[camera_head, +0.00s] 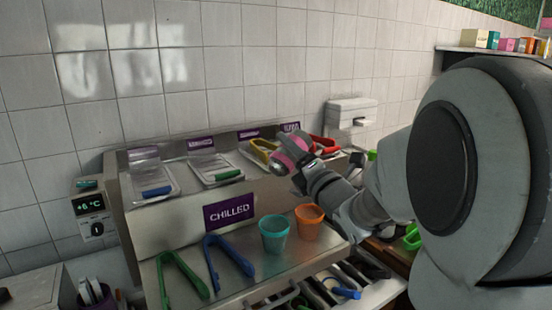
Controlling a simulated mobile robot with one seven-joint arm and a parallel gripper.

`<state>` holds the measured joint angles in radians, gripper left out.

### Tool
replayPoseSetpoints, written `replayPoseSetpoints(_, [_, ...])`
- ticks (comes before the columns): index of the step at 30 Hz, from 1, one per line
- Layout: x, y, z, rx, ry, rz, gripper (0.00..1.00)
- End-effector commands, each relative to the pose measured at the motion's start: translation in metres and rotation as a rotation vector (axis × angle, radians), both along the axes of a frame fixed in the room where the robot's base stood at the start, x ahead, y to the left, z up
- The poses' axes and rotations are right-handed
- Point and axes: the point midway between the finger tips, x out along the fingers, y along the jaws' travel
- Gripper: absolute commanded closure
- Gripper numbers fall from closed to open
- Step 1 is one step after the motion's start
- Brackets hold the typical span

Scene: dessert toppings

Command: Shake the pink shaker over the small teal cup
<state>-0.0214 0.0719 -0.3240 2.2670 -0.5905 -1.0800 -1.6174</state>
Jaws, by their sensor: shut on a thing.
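The pink shaker (289,152) is in my gripper (300,163), up at the back row of the chilled counter. It is tilted, with a pale grey end toward the lower left. My gripper comes in from the right and is shut on it; the fingers are partly hidden. The small teal cup (274,236) stands upright on the steel counter's front ledge, below and slightly left of the shaker in the picture. The shaker's height above the cup is hard to judge.
An orange cup (309,220) stands right beside the teal cup. Green tongs (181,276) and blue tongs (229,258) lie to the left on the ledge. Lidded trays (214,168) line the back. Red tongs (325,145) lie behind my wrist. A drawer of utensils (335,285) is at the front.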

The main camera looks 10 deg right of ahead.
Motion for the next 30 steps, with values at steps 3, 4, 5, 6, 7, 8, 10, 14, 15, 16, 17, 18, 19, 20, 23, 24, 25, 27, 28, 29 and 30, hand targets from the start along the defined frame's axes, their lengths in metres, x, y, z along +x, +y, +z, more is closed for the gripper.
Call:
replayPoseSetpoints(3, [-0.001, 0.001, -0.005, -0.021, -0.016, 0.001, 0.95])
replayPoseSetpoints(4, [-0.001, 0.001, -0.005, -0.026, -0.019, 0.001, 0.95])
replayPoseSetpoints(5, [-0.001, 0.002, -0.006, -0.032, -0.022, 0.001, 0.95])
replayPoseSetpoints(6, [-0.001, 0.002, -0.006, -0.039, -0.026, 0.001, 0.95])
replayPoseSetpoints(7, [-0.001, 0.002, -0.006, -0.043, -0.03, 0.001, 0.95])
replayPoseSetpoints(8, [-0.002, 0.002, -0.007, -0.049, -0.033, 0.001, 0.95])
replayPoseSetpoints(10, [-0.002, 0.003, -0.008, -0.06, -0.042, 0.0, 0.95])
replayPoseSetpoints(14, [-0.002, 0.004, -0.009, -0.084, -0.056, 0.0, 0.95])
replayPoseSetpoints(15, [-0.003, 0.004, -0.01, -0.092, -0.061, 0.0, 0.95])
replayPoseSetpoints(16, [-0.003, 0.004, -0.01, -0.096, -0.064, 0.0, 0.95])
replayPoseSetpoints(17, [-0.003, 0.005, -0.011, -0.101, -0.067, 0.0, 0.95])
replayPoseSetpoints(18, [-0.003, 0.005, -0.011, -0.109, -0.073, 0.0, 0.95])
replayPoseSetpoints(19, [-0.004, 0.005, -0.012, -0.114, -0.076, 0.0, 0.95])
replayPoseSetpoints(20, [-0.004, 0.006, -0.012, -0.12, -0.08, 0.0, 0.95])
replayPoseSetpoints(23, [-0.004, 0.006, -0.013, -0.138, -0.091, 0.0, 0.95])
replayPoseSetpoints(24, [-0.004, 0.007, -0.014, -0.144, -0.095, 0.0, 0.95])
replayPoseSetpoints(25, [-0.004, 0.007, -0.014, -0.149, -0.098, 0.0, 0.95])
replayPoseSetpoints(27, [-0.005, 0.007, -0.015, -0.161, -0.107, 0.0, 0.95])
replayPoseSetpoints(28, [-0.005, 0.008, -0.015, -0.167, -0.11, 0.0, 0.95])
replayPoseSetpoints(29, [-0.005, 0.008, -0.016, -0.172, -0.114, 0.0, 0.95])
replayPoseSetpoints(30, [-0.005, 0.008, -0.016, -0.18, -0.118, 0.0, 0.95])
